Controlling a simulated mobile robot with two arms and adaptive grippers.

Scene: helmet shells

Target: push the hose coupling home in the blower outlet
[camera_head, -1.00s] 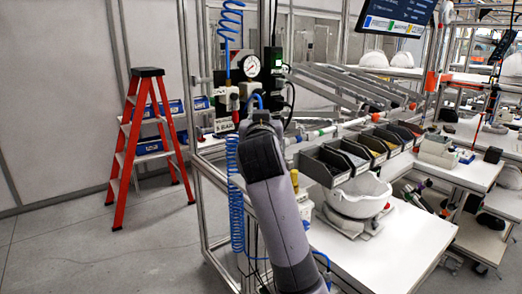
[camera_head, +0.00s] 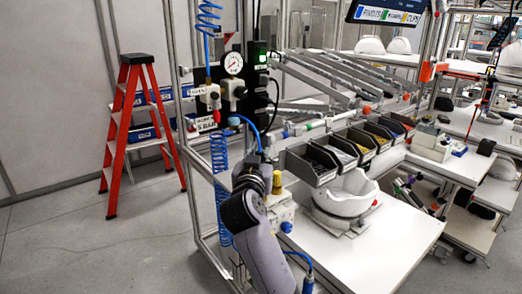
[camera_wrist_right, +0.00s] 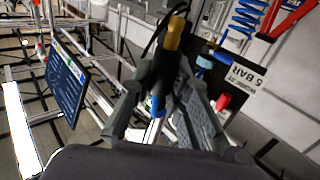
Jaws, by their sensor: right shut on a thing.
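My right gripper (camera_head: 264,162) is at the front of the air panel, above the bench's left end. In the wrist view its two grey fingers (camera_wrist_right: 165,105) are closed around a dark piece (camera_wrist_right: 168,75). A yellow-orange section and a blue patch show with it; whether this piece is the hose coupling is unclear. A white unit (camera_head: 281,212) with a yellow top and a blue fitting stands on the bench beside my right gripper. I cannot tell whether it is the blower, and no outlet opening is clear. My left gripper is not in view.
The air panel (camera_head: 257,85) has a gauge (camera_head: 232,64) and a blue coiled hose (camera_head: 219,165). Dark bins (camera_head: 311,165) line the bench (camera_head: 385,235) above a white helmet shell (camera_head: 345,195). A red ladder (camera_head: 132,130) stands left. The bench front is bare.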

